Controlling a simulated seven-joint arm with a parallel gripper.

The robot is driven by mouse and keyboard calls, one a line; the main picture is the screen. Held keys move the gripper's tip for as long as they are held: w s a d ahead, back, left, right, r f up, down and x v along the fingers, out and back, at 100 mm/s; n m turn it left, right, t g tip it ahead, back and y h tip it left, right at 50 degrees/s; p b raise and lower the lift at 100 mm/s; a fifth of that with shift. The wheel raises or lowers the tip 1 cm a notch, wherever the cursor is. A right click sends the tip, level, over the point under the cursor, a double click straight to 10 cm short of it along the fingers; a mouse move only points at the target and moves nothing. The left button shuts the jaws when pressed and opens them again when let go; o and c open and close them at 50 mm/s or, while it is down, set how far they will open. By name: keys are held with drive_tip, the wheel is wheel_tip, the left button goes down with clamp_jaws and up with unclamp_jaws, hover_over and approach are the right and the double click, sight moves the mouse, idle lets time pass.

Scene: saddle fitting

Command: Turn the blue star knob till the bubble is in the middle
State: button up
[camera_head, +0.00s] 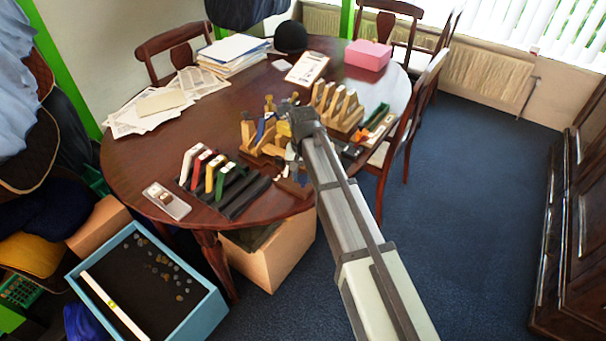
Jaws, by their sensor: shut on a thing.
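My gripper (291,128) is at the end of my arm, low over the near right part of the round table. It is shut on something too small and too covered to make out. A small blue part (261,130) shows just left of it, against a wooden fixture (249,133). I cannot tell whether this blue part is the star knob. Small yellow parts (284,129) sit close by the gripper. No bubble can be made out in this view.
A rack with white, red, yellow and green pieces (209,177) stands left of the gripper. Wooden upright pieces (336,106) stand to the right. A grey tray (167,201) lies near the table's (135,165) front left edge. A pink box (368,54) and papers lie farther back.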

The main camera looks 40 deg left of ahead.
sight(303, 177)
drive_tip(key=shift+m, duration=0.4)
drive_tip(key=o, duration=1)
drive_tip(key=shift+o, duration=0.2)
wheel_tip(303, 177, up, 14)
drive_tip(key=shift+f, duration=0.1)
idle(0.4)
